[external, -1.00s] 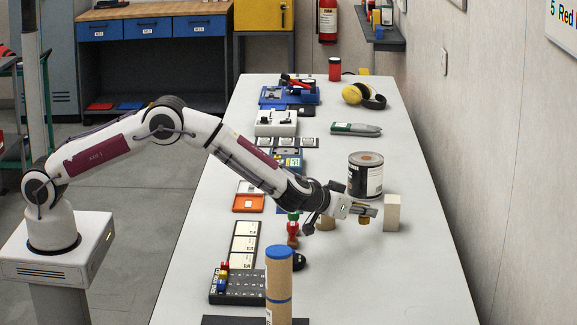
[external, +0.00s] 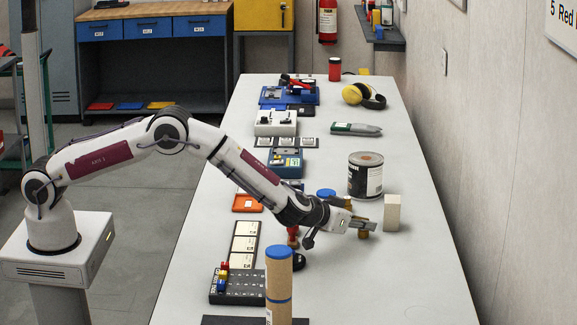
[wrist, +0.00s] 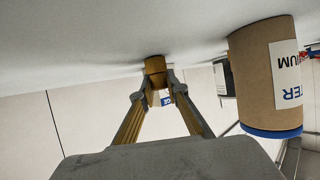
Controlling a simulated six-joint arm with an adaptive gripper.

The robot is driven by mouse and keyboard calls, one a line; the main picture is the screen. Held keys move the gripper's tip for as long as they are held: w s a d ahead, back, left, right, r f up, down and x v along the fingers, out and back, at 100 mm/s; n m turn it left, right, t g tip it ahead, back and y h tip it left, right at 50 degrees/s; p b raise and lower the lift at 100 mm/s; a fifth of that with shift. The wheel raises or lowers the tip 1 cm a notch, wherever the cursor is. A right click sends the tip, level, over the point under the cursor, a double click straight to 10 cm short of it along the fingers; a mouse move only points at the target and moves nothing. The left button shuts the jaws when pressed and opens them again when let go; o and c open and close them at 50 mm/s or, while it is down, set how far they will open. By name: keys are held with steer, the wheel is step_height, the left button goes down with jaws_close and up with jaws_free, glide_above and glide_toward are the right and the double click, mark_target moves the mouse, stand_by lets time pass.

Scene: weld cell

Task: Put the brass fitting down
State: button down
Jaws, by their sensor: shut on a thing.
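My gripper (external: 364,225) is shut on the brass fitting (external: 363,234), a small gold-brown cylinder. The fitting sticks out below the fingertips, very close to the table top (external: 420,270). I cannot tell if it touches. In the wrist view, which shows the table above, my fingers (wrist: 157,88) close on the fitting (wrist: 155,64) from both sides. The fitting looks upright.
A white block (external: 392,212) stands just right of my gripper, with a paint tin (external: 365,178) behind. A blue-capped cardboard tube (wrist: 262,75) is close by, partly behind my wrist in the external view. The table's right front is clear.

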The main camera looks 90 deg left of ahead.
steer(key=shift+f, duration=0.1)
steer(key=c, duration=2)
jaws_free()
steer(key=shift+r, duration=0.2)
steer(key=shift+v, duration=6)
steer(key=shift+f, duration=0.15)
